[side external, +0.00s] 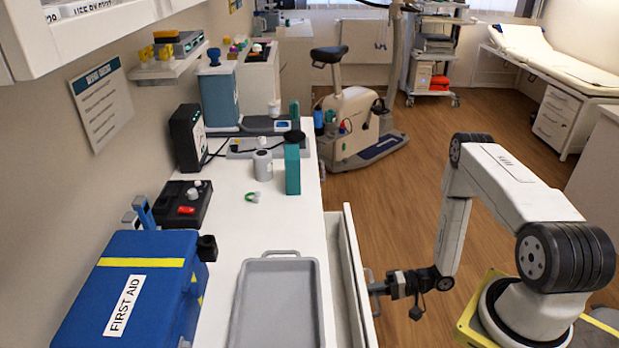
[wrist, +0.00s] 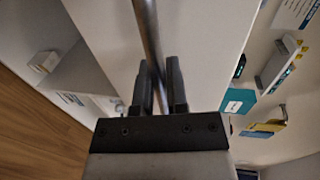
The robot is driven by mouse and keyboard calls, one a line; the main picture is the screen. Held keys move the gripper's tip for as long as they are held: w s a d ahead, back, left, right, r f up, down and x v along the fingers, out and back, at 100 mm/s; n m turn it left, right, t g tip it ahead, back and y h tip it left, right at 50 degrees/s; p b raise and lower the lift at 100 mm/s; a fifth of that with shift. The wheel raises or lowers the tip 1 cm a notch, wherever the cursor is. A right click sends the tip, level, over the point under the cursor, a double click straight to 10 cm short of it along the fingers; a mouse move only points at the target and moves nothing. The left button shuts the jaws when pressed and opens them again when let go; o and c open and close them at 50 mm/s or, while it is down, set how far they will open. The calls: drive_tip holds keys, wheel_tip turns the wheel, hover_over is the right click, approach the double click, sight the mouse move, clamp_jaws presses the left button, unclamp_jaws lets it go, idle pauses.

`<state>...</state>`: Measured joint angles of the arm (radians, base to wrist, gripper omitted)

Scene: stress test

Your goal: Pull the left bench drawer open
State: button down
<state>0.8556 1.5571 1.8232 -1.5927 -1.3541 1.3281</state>
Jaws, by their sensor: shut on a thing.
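The white bench drawer (side external: 357,265) stands partly out from the bench in the side view, with a gap between its front panel and the worktop edge. Its grey bar handle (side external: 369,274) is on the outer face. My gripper (side external: 380,287) is at the handle, outside the drawer front. In the wrist view my gripper (wrist: 160,85) has its two dark fingers on either side of the metal handle bar (wrist: 148,35), shut on it. The drawer's inside is mostly hidden.
A grey tray (side external: 277,300) and a blue first aid box (side external: 105,310) stand on the bench (side external: 225,225). An exercise bike (side external: 352,115) is beyond; wooden floor (side external: 400,190) beside the drawer is clear.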

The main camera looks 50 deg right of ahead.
drive_tip(key=v, duration=0.4)
drive_tip(key=f+v, duration=0.1)
drive_tip(key=shift+s+d, duration=0.2)
drive_tip(key=shift+d, duration=0.3)
drive_tip(key=c, duration=0.7)
unclamp_jaws()
drive_tip(key=shift+o, duration=0.2)
drive_tip(key=shift+a, duration=0.15)
drive_tip(key=shift+a, duration=0.1)
